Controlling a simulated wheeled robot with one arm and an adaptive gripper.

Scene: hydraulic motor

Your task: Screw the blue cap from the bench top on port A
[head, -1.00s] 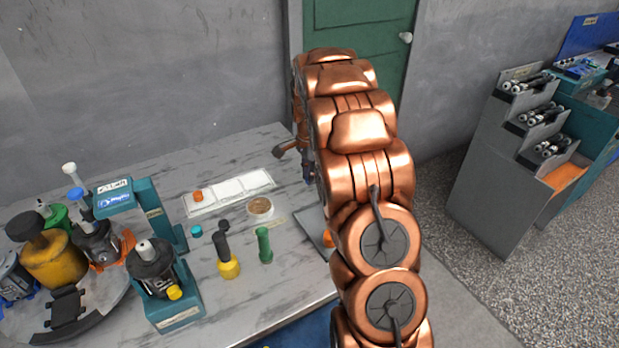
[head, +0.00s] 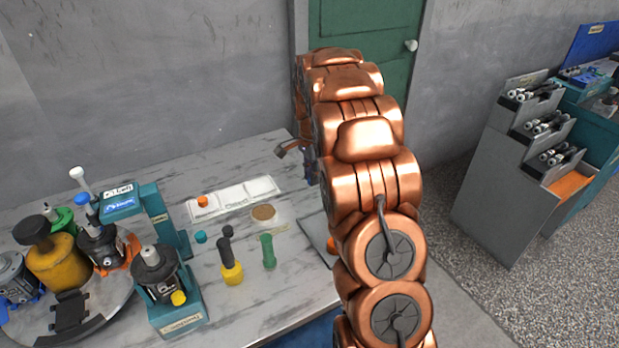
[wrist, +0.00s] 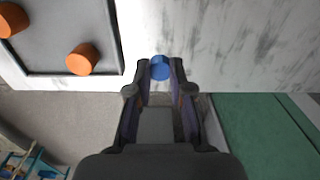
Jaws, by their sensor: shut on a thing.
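My gripper (wrist: 160,72) is shut on a blue cap (wrist: 160,66), held between the fingertips in the wrist view. I cannot tell for sure whether the cap is clear of the bench top below it. In the head view my arm hides most of the gripper and the cap. A dark motor (head: 157,272) with a yellow cap stands in a teal stand at the left front of the bench. More motors, one of them dark with a blue-topped fitting (head: 100,245), stand on a round tray (head: 105,318) at far left. I cannot make out port A's label.
A teal cap (head: 201,237), a yellow-based tool (head: 231,272) and a green tool (head: 268,252) stand mid-bench. A white strip (head: 235,199) carries an orange cap (head: 203,201). A grey tray (wrist: 45,55) with orange caps lies beside the gripper. A parts rack (head: 505,190) stands right.

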